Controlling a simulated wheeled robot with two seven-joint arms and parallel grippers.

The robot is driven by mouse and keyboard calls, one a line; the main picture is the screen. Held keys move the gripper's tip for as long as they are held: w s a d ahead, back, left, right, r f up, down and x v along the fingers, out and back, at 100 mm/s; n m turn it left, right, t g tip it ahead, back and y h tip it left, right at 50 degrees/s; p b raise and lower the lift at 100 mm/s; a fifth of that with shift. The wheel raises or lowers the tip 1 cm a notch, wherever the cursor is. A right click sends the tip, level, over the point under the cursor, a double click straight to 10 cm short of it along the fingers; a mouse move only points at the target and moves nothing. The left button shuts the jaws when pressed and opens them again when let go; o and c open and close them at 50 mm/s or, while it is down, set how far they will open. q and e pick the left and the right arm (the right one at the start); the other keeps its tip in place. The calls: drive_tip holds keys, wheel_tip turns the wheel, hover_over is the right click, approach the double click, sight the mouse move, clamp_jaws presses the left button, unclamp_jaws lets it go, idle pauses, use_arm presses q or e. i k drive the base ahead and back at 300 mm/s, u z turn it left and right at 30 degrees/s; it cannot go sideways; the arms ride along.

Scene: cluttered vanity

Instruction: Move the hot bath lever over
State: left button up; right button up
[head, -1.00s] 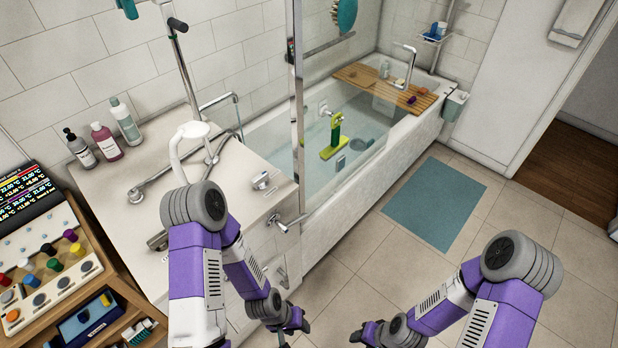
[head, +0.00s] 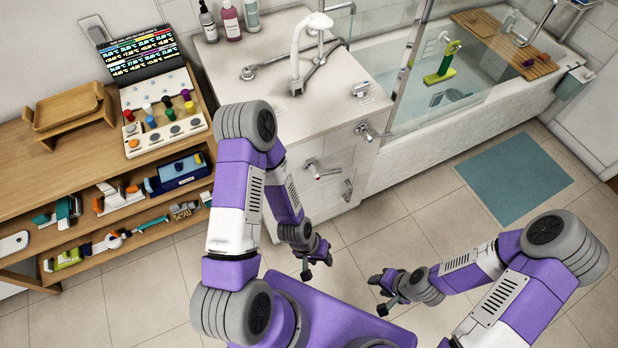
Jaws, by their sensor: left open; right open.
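Two chrome levers stick out from the white vanity front, an upper one (head: 368,132) near the bath end and a lower one (head: 318,171) to its left. I cannot read any hot or cold marking on them. A small chrome fitting (head: 362,90) sits on the counter by the glass panel. My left gripper (head: 315,265) is open and empty above the floor, in front of and below the lower lever. My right gripper (head: 385,293) is open and empty over the floor, further right. Neither gripper touches a lever.
The bath (head: 470,150) holds water behind a glass panel, with a wooden board (head: 508,45) across it. A blue mat (head: 515,177) lies on the tiles. A wooden shelf unit (head: 60,150) with a panel of coloured knobs (head: 165,130) stands left. The floor between is clear.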

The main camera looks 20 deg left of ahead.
sight(315, 175)
drive_tip(key=u, duration=0.4)
drive_tip(key=i, duration=0.45)
drive_tip(key=u, duration=0.7)
drive_tip(key=k, duration=0.4)
drive_tip(key=u, duration=0.4)
drive_tip(key=i, duration=0.5)
drive_tip(key=u, duration=0.05)
